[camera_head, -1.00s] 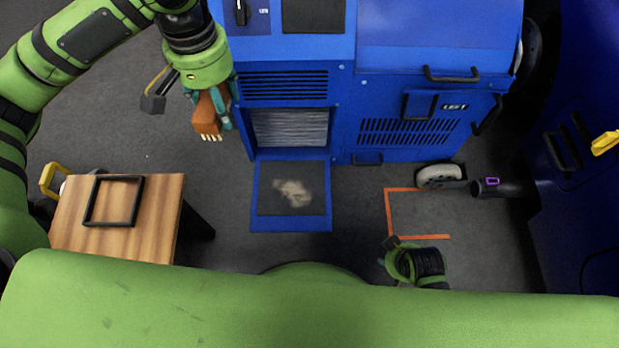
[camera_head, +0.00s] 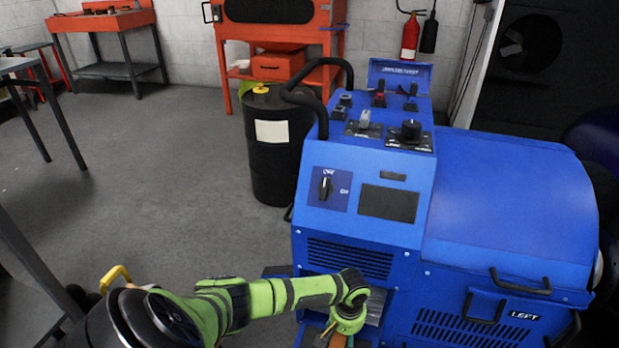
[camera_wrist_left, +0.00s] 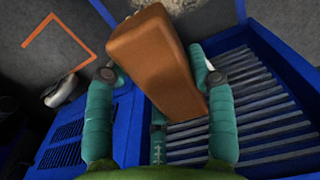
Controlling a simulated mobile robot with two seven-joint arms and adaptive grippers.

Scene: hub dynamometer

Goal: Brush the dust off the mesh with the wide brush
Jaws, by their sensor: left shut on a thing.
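The wide brush (camera_wrist_left: 155,62) has a brown handle block. My left gripper (camera_wrist_left: 160,78) is shut on it, one teal finger on each side. In the head view the left gripper (camera_head: 345,328) is low in front of the blue machine's opening, with a sliver of the brush (camera_head: 338,341) below it. Its bristles are hidden. The grey slatted mesh (camera_wrist_left: 262,112) fills the opening beside the brush; a small part of the mesh (camera_head: 376,305) shows in the head view. I cannot tell whether they touch. Pale dust (camera_wrist_left: 192,5) lies on a dark panel. The right gripper is out of view.
The blue machine (camera_head: 390,215) stands close ahead, with handles and vent slots. A black drum (camera_head: 275,140) is behind it. An orange bench (camera_head: 282,45) and a fire extinguisher (camera_head: 410,37) are at the back wall.

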